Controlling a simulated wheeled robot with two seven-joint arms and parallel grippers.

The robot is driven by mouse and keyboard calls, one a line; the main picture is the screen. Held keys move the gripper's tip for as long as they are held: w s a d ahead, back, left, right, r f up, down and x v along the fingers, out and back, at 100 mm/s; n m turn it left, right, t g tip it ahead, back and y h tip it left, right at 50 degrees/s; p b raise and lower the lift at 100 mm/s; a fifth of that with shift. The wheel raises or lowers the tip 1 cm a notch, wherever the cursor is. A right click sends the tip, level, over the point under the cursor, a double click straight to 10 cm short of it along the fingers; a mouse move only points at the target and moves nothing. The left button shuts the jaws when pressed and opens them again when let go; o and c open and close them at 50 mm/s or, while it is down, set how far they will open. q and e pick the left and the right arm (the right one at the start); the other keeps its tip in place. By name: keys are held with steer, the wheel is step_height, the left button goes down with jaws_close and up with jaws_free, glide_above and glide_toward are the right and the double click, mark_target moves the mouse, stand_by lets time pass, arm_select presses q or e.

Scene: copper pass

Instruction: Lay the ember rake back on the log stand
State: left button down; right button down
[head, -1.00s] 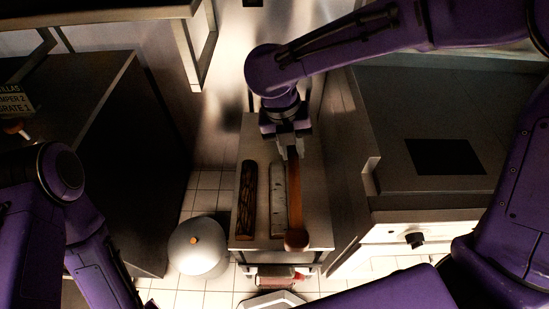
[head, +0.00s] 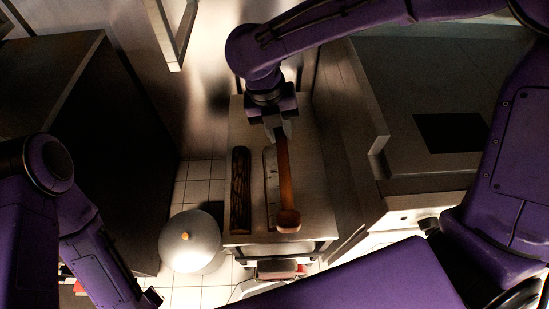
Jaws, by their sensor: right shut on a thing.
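My right gripper (head: 280,134) is shut on the ember rake (head: 285,185), a brown wooden bar with a rounded end (head: 288,220) toward the front. The rake points toward me over the steel log stand (head: 311,190), just right of a pale log (head: 269,210) and overlapping its right edge. A dark charred log (head: 241,195) lies farther left on the stand. I cannot tell whether the rake touches the stand or hangs just above it. My left arm is low at the left, and its gripper is out of view.
A round pale metal lidded pot (head: 191,252) stands on the tiled floor left of the stand. A dark cabinet (head: 115,150) is on the left and a steel counter (head: 420,175) on the right. A reddish object (head: 276,268) is below the stand's front.

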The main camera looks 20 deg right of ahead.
steer(key=w+a+f+b+x, duration=0.1)
steer(key=a+b+x, duration=0.2)
steer(key=b+x, duration=1.15)
steer(key=w+d+f+b, duration=0.1)
steer(key=w+d+f, duration=0.1)
steer(key=d+f, duration=0.1)
steer(key=w+d+f+b, duration=0.1)
steer(key=w+d+f, duration=0.1)
steer(key=d, duration=0.3)
steer(key=w+d+f, duration=0.2)
steer(key=d+f, duration=0.1)
steer(key=f, duration=0.1)
steer(key=shift+w+d+f+b, duration=0.25)
steer(key=shift+w+d+b, duration=0.15)
steer(key=shift+w+d+f, duration=0.1)
steer(key=shift+d+f, duration=0.1)
steer(key=shift+f, duration=0.1)
steer(key=b+x, duration=0.1)
steer(key=x, duration=0.2)
steer(key=shift+w+f, duration=0.15)
steer(key=shift+f, duration=0.15)
steer(key=c, duration=0.9)
jaws_free()
steer(key=shift+c, duration=0.2)
steer(key=shift+a, duration=0.1)
